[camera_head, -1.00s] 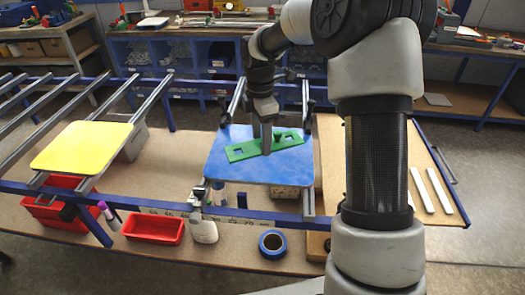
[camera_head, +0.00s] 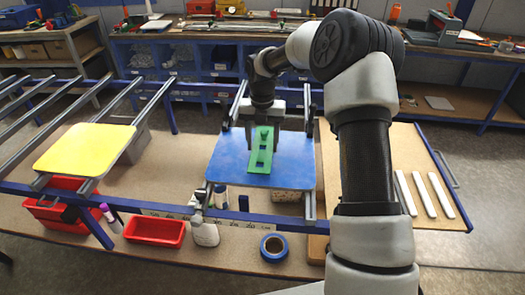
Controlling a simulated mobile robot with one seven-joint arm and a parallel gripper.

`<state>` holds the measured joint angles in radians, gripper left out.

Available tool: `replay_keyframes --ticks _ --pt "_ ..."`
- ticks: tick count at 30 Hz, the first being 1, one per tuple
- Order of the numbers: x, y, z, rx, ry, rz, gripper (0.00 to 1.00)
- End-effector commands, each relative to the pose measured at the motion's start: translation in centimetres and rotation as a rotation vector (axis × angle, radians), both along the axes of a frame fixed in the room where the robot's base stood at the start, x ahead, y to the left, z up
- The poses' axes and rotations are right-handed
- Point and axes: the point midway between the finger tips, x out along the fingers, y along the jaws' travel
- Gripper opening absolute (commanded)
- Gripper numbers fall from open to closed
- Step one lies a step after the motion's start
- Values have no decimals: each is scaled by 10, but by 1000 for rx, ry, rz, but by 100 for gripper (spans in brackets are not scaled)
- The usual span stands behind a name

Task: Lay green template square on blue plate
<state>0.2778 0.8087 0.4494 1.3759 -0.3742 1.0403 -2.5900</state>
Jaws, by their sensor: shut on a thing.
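The green template square (camera_head: 261,158) is a flat green piece with cut-out windows. It shows over the middle of the blue plate (camera_head: 227,170), with its long side pointing from back to front. My gripper (camera_head: 263,122) is at the template's far end and is shut on it. The fingertips are small and partly hidden, and I cannot tell whether the template touches the plate or is just above it. The blue plate lies flat on grey rails.
A yellow plate (camera_head: 84,148) lies on the rails at left. Red bins (camera_head: 155,231), a white bottle (camera_head: 204,231) and a blue tape roll (camera_head: 273,247) stand in front below. White strips (camera_head: 423,195) lie on the board at right.

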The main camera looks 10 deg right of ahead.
Motion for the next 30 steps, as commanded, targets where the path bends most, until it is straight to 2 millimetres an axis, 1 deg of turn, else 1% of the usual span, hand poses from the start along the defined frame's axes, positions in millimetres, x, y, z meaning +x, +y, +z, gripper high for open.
replay_keyframes --ticks 7,18,19,22,30 --pt "-1 1 -32 1 3 -1 30" --pt "0 0 -38 1 0 -2 30" --pt "0 0 -39 1 0 -2 56" --pt "0 0 -38 1 0 -2 73" --pt "0 0 -37 0 0 -2 73"
